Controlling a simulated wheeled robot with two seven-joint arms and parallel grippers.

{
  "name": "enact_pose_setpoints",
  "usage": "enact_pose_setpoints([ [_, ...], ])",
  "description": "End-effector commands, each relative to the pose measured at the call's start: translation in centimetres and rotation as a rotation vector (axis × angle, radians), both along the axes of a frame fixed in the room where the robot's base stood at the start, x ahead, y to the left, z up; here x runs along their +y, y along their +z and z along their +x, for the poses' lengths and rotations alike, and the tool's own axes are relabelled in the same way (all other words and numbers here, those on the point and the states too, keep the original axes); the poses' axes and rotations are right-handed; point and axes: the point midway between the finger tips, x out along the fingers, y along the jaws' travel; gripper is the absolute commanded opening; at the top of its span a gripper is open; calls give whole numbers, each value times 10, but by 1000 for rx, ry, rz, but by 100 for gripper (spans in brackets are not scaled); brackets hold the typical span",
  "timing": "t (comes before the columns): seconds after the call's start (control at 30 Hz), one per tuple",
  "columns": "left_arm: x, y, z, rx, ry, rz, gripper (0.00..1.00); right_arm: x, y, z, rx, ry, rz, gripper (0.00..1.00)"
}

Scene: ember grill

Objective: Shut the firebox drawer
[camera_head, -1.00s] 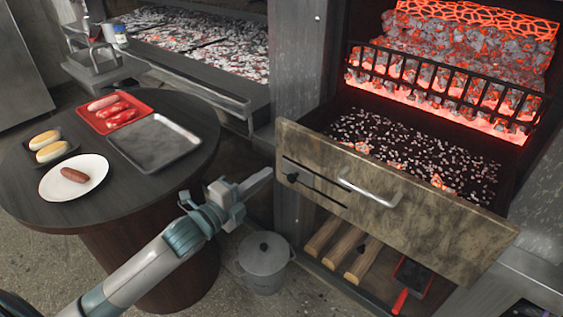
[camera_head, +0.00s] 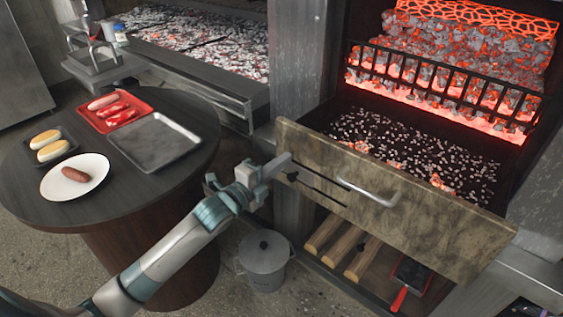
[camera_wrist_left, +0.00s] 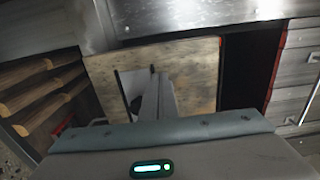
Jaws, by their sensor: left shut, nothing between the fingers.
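The firebox drawer (camera_head: 430,232) stands pulled out below the glowing grate, with ash and embers showing inside it. Its stained front panel has a metal bar handle (camera_head: 368,191) and a dark slotted slider left of the handle. My left gripper (camera_head: 284,161) is shut and empty, its fingertips at the upper left part of the drawer front. I cannot tell whether they touch it. In the left wrist view the drawer front (camera_wrist_left: 196,75) fills the middle, with the shut fingers (camera_wrist_left: 158,85) pointing at it. My right gripper is not in view.
A round table (camera_head: 60,216) with a red tray (camera_head: 95,124), a metal tray (camera_head: 155,143) and plates stands at left. A lidded bucket (camera_head: 264,262) sits on the floor below my arm. Logs (camera_head: 343,245) and a red-handled shovel (camera_head: 400,298) lie under the drawer.

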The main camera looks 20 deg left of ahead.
Motion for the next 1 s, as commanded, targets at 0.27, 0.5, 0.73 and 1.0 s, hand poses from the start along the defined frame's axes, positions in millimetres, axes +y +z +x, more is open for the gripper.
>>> enact_pose_setpoints([
  [0.27, -3, 1, 9, -1, 0, 0, 0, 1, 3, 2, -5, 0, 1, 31],
  [0.5, -13, 2, 43, -3, 1, 0, 0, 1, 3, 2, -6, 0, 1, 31],
  [0.73, -30, 2, 96, -4, 0, 0, 0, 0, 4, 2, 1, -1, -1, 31],
  [1.0, -53, 1, 164, -4, 1, 1, 0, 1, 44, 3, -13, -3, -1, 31],
])
